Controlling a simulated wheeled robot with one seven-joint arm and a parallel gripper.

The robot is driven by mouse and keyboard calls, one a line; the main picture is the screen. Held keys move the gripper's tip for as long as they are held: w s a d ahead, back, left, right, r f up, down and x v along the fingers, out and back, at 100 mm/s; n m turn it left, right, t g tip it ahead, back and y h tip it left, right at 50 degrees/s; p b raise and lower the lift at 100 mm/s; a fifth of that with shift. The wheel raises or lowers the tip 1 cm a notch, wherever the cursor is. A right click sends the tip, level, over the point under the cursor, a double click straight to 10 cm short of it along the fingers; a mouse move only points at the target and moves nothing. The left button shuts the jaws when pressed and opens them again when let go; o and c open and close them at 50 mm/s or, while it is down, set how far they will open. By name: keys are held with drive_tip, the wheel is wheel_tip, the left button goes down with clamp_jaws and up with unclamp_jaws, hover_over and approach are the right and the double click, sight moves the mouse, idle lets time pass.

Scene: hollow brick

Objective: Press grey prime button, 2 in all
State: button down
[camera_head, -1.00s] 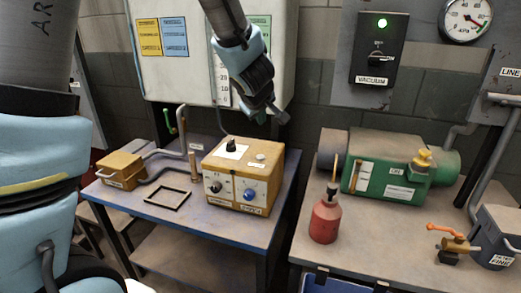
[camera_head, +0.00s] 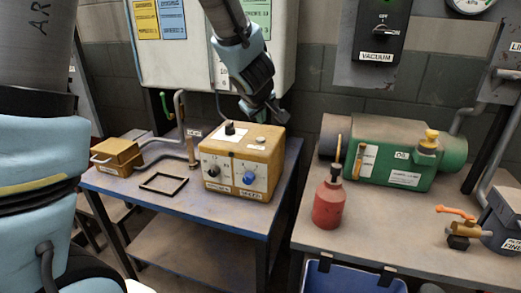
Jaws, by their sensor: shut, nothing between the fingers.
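A yellow control box (camera_head: 242,165) stands on the blue-edged table at the left. A small pale grey round button (camera_head: 261,139) sits on its top, toward the right; I take it for the prime button. A black switch (camera_head: 230,129) on a white plate is to its left. The front has a black knob (camera_head: 212,171) and a blue knob (camera_head: 249,179). My gripper (camera_head: 273,115) is shut and empty, above the back right of the box top and apart from the button in the picture. I cannot tell its exact height.
A red oil can (camera_head: 328,205) and a green pump (camera_head: 400,160) are on the right table (camera_head: 400,225). A small yellow box (camera_head: 117,155), a black frame (camera_head: 163,184) and grey pipes are left of the control box. A vacuum switch panel (camera_head: 377,38) hangs behind.

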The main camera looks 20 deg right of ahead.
sight(261, 140)
drive_tip(key=shift+f+b, duration=0.85)
drive_tip(key=shift+f, duration=0.7)
idle(0.8)
drive_tip(key=shift+f, duration=0.4)
drive_tip(key=shift+f+b, duration=0.45)
drive_tip(key=shift+b, duration=0.15)
idle(0.6)
drive_tip(key=shift+r, duration=0.15)
drive_tip(key=shift+r+p, duration=0.7)
drive_tip(key=shift+p, duration=0.25)
wheel_tip(261, 140, up, 5)
drive_tip(key=p, duration=0.5)
drive_tip(key=shift+r, duration=0.1)
